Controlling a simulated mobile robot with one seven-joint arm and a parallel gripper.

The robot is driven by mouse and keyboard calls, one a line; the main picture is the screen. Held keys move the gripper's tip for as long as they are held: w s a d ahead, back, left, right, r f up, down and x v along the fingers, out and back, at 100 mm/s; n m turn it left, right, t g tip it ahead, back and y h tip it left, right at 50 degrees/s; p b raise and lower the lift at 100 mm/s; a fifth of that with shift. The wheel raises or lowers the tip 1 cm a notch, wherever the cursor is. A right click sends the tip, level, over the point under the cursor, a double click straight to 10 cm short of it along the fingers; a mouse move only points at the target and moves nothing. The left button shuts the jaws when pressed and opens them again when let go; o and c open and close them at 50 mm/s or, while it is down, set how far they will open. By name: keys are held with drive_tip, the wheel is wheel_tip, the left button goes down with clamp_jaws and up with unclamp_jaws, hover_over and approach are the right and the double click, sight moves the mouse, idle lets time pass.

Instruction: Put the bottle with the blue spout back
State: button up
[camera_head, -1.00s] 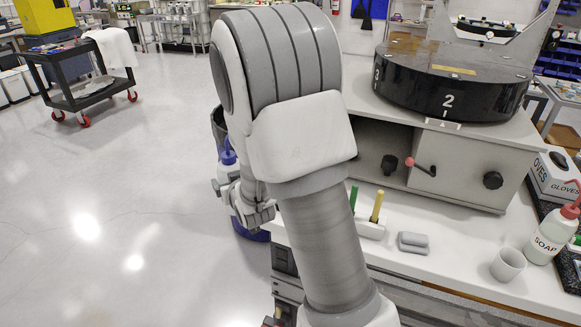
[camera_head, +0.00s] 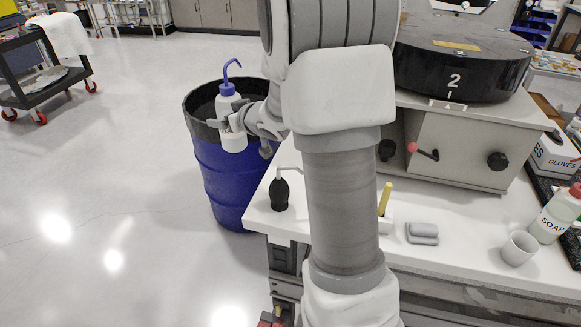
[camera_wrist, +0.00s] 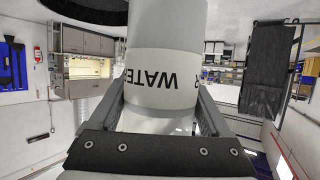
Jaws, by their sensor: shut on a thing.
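The bottle with the blue spout (camera_head: 232,104) is white with a blue cap and a bent blue tube. My gripper (camera_head: 226,126) is shut on it and holds it upright, left of the white bench. In the head view it overlaps the rim of a blue drum; I cannot tell whether it is over the drum or in front of it. In the wrist view the white bottle (camera_wrist: 165,70) fills the middle between both fingers (camera_wrist: 160,115), its "WATER" label upside down. The bottle's top lies outside the wrist view.
The blue drum (camera_head: 224,190) with a black liner stands beside the bench's left end. On the white bench (camera_head: 450,262) are a black bulb (camera_head: 279,194), a yellow-handled tool (camera_head: 385,200), a grey block (camera_head: 422,233), a cup (camera_head: 518,248) and a soap bottle (camera_head: 553,218).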

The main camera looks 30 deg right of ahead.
drive_tip(key=s+d+r, duration=0.2)
drive_tip(key=s+d, duration=0.1)
drive_tip(key=d, duration=0.3)
drive_tip(key=s+d+r, duration=0.1)
drive_tip(key=s+d, duration=0.1)
drive_tip(key=d, duration=0.4)
drive_tip(key=shift+n+y, duration=0.4)
drive_tip(key=f+b, duration=0.1)
drive_tip(key=f, duration=0.3)
drive_tip(key=f+b, duration=0.2)
drive_tip(key=f, duration=0.3)
drive_tip(key=f+b, duration=0.2)
drive_tip(key=f, duration=0.2)
drive_tip(key=shift+d+f, duration=0.25)
drive_tip(key=w+d, duration=0.2)
drive_tip(key=d, duration=0.1)
drive_tip(key=shift+w+d+f, duration=0.1)
drive_tip(key=shift+w, duration=0.3)
drive_tip(key=shift+s+f+b, duration=0.1)
drive_tip(key=shift+f+b, duration=0.2)
drive_tip(key=shift+f, duration=0.25)
